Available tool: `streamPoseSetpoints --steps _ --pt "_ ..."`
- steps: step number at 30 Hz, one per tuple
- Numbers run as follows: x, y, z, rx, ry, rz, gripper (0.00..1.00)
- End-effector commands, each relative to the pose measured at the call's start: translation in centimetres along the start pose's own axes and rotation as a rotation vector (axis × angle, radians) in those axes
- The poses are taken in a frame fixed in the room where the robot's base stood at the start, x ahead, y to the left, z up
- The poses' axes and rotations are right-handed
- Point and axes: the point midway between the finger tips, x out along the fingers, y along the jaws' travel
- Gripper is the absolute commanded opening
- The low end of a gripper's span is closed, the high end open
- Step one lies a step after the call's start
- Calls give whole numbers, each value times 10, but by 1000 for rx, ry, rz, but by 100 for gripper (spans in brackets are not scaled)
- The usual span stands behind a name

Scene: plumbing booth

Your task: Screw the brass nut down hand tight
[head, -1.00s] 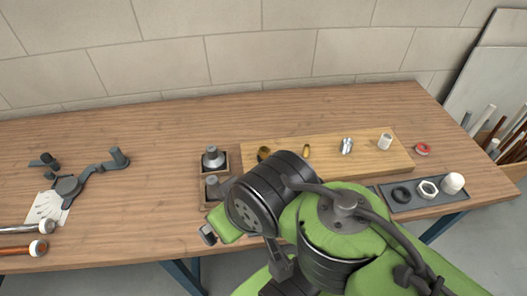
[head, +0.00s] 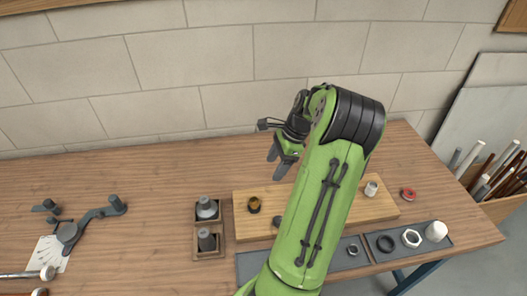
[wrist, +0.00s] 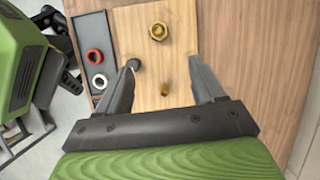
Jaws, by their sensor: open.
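A brass hex nut (wrist: 158,31) with an open centre shows on the wooden board (wrist: 128,32) at the top of the wrist view. A small brass stub (wrist: 165,88) stands nearer, between the lines of my fingers. In the head view a brass piece with a dark opening (head: 254,204) sits at the board's left; I cannot tell for sure that it is the same nut. My gripper (head: 276,160) is above the back of the board, fingers pointing down. Its fingers are apart and empty in the wrist view (wrist: 163,75). My arm hides the middle of the board.
A wooden holder (head: 222,246) with two grey fittings stands left of the board. A grey tray (head: 372,262) in front holds a black ring, a silver nut (head: 411,238) and a white cap. A red ring (head: 408,194) lies at the right.

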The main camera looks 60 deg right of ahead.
Motion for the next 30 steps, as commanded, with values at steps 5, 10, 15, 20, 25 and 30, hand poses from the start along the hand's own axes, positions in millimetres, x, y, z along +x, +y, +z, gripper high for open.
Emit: streamPoseSetpoints --steps 5,10,15,20,25,30 --pt "15 0 -6 32 -15 -2 68" --pt "54 0 -6 30 -15 1 68" --pt "93 0 -5 29 -14 0 68" --pt "128 0 -5 28 -13 0 68" --pt "153 0 -5 29 -12 -2 68" --pt "160 -1 -5 29 -10 -4 68"
